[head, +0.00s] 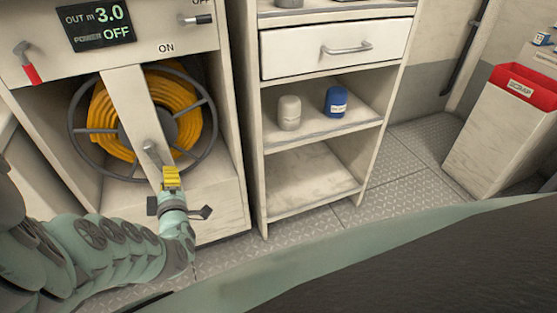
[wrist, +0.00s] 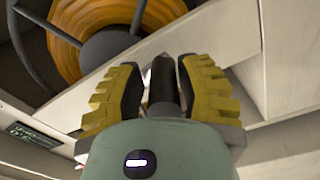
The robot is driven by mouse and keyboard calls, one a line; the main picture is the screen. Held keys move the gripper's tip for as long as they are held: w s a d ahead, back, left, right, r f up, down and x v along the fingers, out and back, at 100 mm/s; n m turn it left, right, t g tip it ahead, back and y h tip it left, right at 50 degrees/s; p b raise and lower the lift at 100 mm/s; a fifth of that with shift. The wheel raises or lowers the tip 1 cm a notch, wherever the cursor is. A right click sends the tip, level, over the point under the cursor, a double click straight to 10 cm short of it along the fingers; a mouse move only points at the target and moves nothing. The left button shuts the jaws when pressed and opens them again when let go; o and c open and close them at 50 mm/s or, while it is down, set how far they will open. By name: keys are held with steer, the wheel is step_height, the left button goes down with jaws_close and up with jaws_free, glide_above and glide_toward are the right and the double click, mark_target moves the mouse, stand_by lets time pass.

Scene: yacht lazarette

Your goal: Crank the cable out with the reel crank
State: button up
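The cable reel (head: 83,133), wound with orange cable (head: 178,88), sits in the cabinet's open bay at the left. A pale slanted board crosses in front of it. The reel crank's grey grip (head: 150,150) shows just beyond my gripper (head: 171,178). In the wrist view, the dark crank grip (wrist: 164,82) stands between the two yellow fingers of my gripper (wrist: 161,85). The fingers are close on both sides; firm contact on both sides cannot be made out. The display (head: 97,25) reads "OUT m 3.0" and "POWER OFF".
A red-handled lever (head: 30,70) is left of the display. A shelf unit (head: 262,120) on the right holds a beige jar (head: 289,113) and a blue jar (head: 336,102). A red-rimmed bin (head: 500,125) stands farther right.

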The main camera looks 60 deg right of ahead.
steer(key=o, duration=0.3)
steer(key=shift+o, duration=0.2)
steer(key=shift+a, duration=0.1)
steer(key=shift+s, duration=0.1)
steer(key=v, duration=0.7)
steer(key=shift+a, duration=0.15)
steer(key=shift+s, duration=0.1)
stand_by(0.4)
